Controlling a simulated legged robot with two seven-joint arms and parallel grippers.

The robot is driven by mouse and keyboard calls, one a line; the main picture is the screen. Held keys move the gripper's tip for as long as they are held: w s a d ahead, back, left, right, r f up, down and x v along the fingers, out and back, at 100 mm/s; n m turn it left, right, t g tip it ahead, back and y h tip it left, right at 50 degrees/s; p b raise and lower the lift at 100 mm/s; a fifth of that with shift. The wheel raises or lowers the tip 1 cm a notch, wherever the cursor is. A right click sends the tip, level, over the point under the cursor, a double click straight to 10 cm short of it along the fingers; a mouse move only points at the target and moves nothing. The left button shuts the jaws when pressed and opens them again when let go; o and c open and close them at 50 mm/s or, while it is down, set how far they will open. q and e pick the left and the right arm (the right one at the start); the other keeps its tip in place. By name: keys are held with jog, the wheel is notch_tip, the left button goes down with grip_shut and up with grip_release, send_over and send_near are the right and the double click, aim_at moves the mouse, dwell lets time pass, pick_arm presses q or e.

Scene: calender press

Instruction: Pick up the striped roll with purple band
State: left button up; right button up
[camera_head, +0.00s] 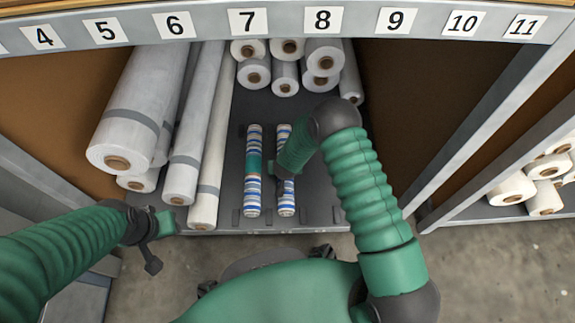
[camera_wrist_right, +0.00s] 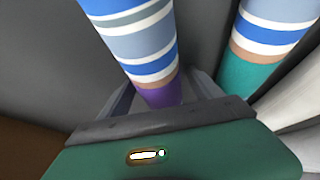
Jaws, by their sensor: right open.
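The striped roll with purple band (camera_head: 286,201) lies on the grey shelf, blue, white and grey, its middle hidden by my right gripper (camera_head: 281,178) in the head view. In the right wrist view the roll (camera_wrist_right: 135,38) runs down to its purple band (camera_wrist_right: 158,93), which sits between the open fingers of my right gripper (camera_wrist_right: 160,88). I cannot tell whether the fingers touch it. My left gripper (camera_head: 157,228) is at the lower left, away from the rolls; its jaw state is unclear.
A similar striped roll with a teal band (camera_head: 253,168) lies parallel just to the left. The shelf (camera_head: 318,200) is bare to the right.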

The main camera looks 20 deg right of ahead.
jog(key=shift+w, duration=0.1)
jog(key=c, duration=0.6)
jog(key=shift+d, duration=0.1)
jog(key=c, duration=0.9)
grip_shut()
jog(key=shift+r, duration=0.1)
